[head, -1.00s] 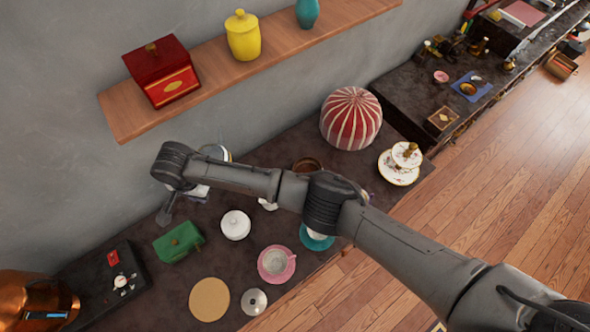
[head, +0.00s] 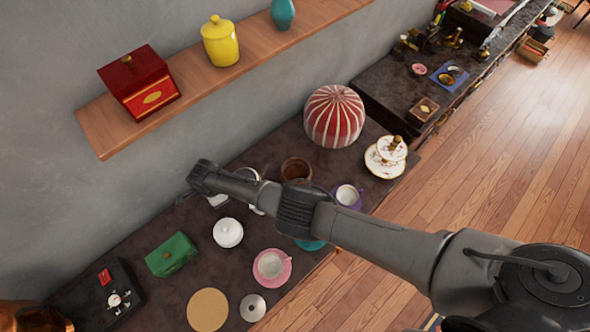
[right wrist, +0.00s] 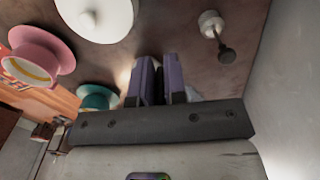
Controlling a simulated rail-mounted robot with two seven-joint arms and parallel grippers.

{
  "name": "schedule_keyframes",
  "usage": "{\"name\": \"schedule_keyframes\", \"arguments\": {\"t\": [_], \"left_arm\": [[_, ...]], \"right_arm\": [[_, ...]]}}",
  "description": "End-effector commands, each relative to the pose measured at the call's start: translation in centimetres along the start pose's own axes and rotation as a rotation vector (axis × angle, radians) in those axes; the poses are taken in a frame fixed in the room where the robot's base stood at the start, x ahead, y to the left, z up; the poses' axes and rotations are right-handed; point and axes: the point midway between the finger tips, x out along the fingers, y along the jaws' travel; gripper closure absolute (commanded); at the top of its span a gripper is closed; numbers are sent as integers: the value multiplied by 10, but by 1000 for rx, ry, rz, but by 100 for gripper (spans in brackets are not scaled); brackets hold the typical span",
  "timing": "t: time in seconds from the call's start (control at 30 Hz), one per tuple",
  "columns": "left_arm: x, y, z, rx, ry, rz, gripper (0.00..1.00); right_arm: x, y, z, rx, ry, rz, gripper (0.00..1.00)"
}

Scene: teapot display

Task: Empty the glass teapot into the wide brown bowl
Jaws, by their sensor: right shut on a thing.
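My right arm crosses the head view from the right, and its gripper is mostly hidden behind the arm there. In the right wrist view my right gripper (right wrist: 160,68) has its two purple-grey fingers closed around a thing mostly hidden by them. A pale, clear rim, which looks like the glass teapot (head: 247,172), shows just behind my forearm in the head view. Its fill and exact tilt cannot be told. The brown bowl (head: 296,168) stands to the right of it, behind my arm, partly hidden. My left gripper is not in view.
A striped dome (head: 334,116) is behind the bowl. A wooden shelf (head: 190,88) runs above.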

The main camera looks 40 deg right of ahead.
Motion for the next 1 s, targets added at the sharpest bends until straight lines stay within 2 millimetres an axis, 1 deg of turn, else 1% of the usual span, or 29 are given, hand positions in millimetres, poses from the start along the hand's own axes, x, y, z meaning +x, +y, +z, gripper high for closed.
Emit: {"name": "schedule_keyframes", "arguments": {"t": [0.2,0.47,0.57,0.77,1.0], "left_arm": [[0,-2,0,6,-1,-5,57],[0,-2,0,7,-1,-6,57],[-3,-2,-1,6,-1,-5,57],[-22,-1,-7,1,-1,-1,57],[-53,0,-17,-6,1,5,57]], "right_arm": [[-1,-1,0,54,0,-1,100],[-1,-1,0,58,0,-1,100],[-4,-1,0,57,-5,-1,100],[-18,-1,-6,58,-52,-3,100],[-41,-1,-16,58,-166,-5,100]]}}
